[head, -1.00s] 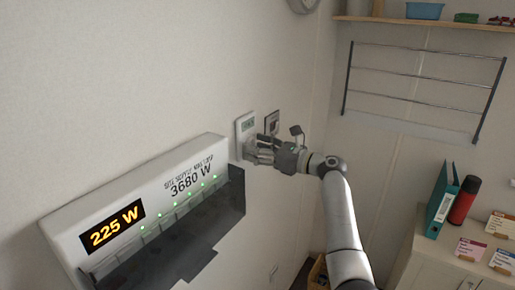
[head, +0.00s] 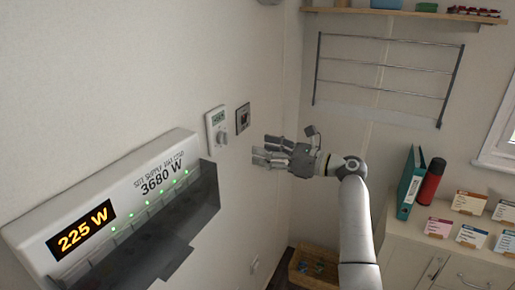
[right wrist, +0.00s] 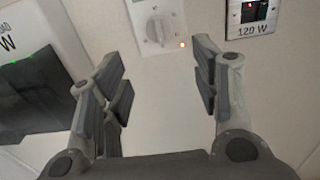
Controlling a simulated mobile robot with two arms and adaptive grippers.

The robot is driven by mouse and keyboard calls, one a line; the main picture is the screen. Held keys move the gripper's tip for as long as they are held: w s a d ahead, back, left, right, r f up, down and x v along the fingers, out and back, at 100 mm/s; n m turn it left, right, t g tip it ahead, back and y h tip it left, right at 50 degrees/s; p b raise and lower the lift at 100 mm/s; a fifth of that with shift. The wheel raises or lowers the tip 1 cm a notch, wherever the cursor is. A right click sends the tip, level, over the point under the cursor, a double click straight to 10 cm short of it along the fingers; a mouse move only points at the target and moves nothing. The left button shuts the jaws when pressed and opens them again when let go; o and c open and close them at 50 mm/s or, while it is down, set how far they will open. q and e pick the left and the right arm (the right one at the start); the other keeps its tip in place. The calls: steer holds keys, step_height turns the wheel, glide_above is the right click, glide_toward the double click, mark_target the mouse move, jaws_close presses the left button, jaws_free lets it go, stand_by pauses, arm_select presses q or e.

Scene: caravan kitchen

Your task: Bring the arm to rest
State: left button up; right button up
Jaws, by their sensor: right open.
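My right gripper (head: 268,152) is in the middle of the head view, its arm coming up from the lower right. It is open and empty, with its fingers pointing left toward the wall and apart from it. In the right wrist view its fingers (right wrist: 160,95) stand wide apart with only bare wall between them. Beyond the fingertips is a white thermostat with a round dial (right wrist: 158,28); the thermostat (head: 217,128) also shows on the wall in the head view. My left gripper is not in view.
A white power panel (head: 120,195) reading 225 W and 3680 W, with a dark ledge, juts from the wall at left. A metal switch plate (head: 243,118) is beside the thermostat. A cabinet with a teal binder (head: 411,183) and red flask (head: 432,180) stands right. A basket (head: 314,268) is below.

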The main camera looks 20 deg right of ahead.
stand_by(0.4)
step_height(320, 180, down, 33)
steer(key=s+n+g+h+b, duration=0.1)
steer(key=n+g+h+b, duration=0.25)
steer(key=h, duration=0.25)
steer(key=s+f+n+g+h+b, duration=0.1)
steer(key=s+f+n+h+b, duration=0.15)
steer(key=s+f, duration=0.75)
steer(key=s+f+n+g+h+b, duration=0.1)
steer(key=s+f+n+g+b, duration=0.15)
steer(key=f, duration=1.35)
steer(key=s+f+n+g+h+b, duration=0.3)
steer(key=s+f+n, duration=0.7)
steer(key=s+f, duration=1.2)
steer(key=s+f+n+b, duration=0.1)
steer(key=s+f+n, duration=0.1)
steer(key=s, duration=0.6)
steer(key=s+f+n+g+b, duration=0.1)
steer(key=s+f+n, duration=0.2)
steer(key=s+n, duration=0.2)
steer(key=s+f+n+b, duration=0.1)
steer(key=s+n, duration=0.3)
steer(key=s, duration=0.8)
steer(key=shift+a+f+g, duration=0.3)
steer(key=shift+f+g, duration=0.1)
steer(key=shift+f, duration=0.35)
